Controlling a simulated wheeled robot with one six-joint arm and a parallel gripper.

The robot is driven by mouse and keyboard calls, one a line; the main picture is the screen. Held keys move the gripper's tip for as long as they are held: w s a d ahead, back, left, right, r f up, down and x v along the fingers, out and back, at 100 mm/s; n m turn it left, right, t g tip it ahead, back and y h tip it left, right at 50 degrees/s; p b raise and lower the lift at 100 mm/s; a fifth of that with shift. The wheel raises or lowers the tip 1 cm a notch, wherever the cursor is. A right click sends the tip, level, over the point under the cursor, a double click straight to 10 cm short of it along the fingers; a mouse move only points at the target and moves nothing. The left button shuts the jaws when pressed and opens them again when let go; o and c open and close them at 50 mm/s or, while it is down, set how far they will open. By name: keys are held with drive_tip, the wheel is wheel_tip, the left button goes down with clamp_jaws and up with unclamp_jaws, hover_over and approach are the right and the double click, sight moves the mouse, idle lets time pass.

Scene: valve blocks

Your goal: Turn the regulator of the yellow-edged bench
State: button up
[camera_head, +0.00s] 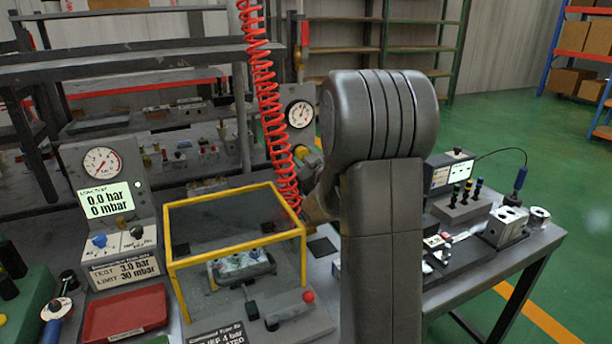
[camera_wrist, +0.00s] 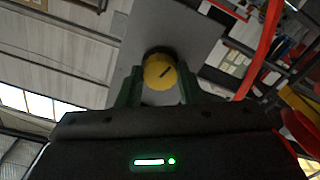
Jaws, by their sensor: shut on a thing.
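In the wrist view, a round yellow knob (camera_wrist: 160,72) with a dark mark on its face sits in front of a grey panel (camera_wrist: 190,40). It looks like the regulator knob. My gripper (camera_wrist: 159,88) has its two green fingers on either side of the knob, shut on it. In the head view my own arm covers most of the gripper and the knob. The yellow-edged clear box (camera_head: 236,190) stands on the bench left of my arm. A round gauge (camera_head: 299,113) on a grey panel shows just left of the arm.
A red coiled hose (camera_head: 268,110) hangs close to the left of my arm. A display (camera_head: 106,198) reads 0.0 bar and 0 mbar. A red tray (camera_head: 124,313) lies at the front left. Another bench (camera_head: 500,262) with blocks stands right; green floor is open beyond.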

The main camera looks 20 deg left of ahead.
drive_tip(key=shift+n+b, duration=6.2)
drive_tip(key=shift+b, duration=1.4)
drive_tip(key=o, duration=1)
drive_tip(key=shift+r, duration=0.1)
